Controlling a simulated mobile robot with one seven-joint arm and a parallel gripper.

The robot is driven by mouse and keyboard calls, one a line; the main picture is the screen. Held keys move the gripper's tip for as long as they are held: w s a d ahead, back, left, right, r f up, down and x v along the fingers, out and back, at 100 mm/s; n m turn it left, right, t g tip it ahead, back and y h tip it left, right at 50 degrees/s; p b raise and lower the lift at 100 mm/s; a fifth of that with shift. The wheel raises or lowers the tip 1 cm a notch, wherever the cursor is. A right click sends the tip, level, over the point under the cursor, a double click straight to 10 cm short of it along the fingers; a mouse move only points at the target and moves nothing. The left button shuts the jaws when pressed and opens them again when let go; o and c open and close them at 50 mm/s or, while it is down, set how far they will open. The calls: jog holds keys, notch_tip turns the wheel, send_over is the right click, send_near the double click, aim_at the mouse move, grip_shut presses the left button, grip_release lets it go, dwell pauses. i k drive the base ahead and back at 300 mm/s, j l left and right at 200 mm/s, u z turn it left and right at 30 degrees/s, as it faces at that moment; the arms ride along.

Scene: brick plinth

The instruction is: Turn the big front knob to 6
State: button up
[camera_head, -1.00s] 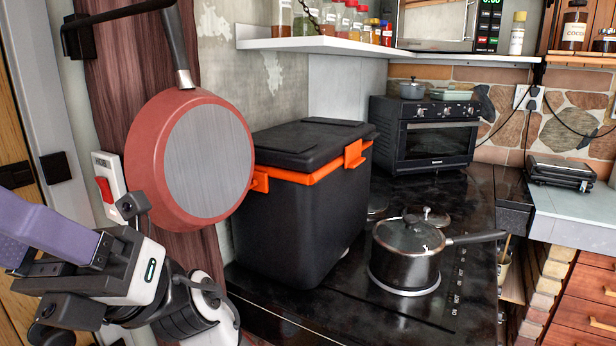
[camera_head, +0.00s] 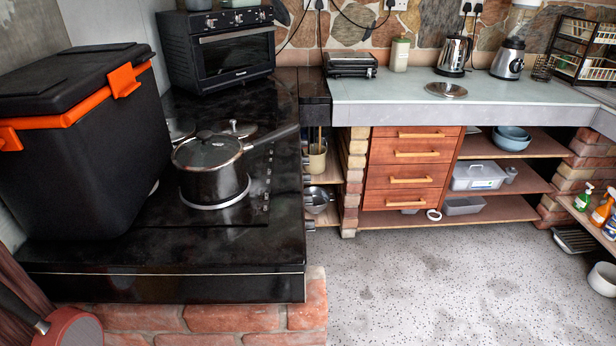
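A black hob (camera_head: 215,245) on a brick plinth takes up the left and middle of the view. A row of small pale marks runs along its right side. Small knob-like shapes (camera_head: 307,180) show along its right edge, seen edge-on; their settings cannot be read. I cannot tell which knob is the big front one. My gripper is out of view.
A black cool box with orange latches (camera_head: 80,150) stands on the hob's left. A red pan (camera_head: 75,330) shows at bottom left. Wooden drawers (camera_head: 405,170) and a pale counter (camera_head: 400,95) lie right of the hob. The speckled floor (camera_head: 450,270) in front is clear.

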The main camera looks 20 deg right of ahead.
aim_at(309, 225)
jog(key=l+u, duration=0.1)
jog(key=l, duration=1.15)
jog(key=i, duration=0.05)
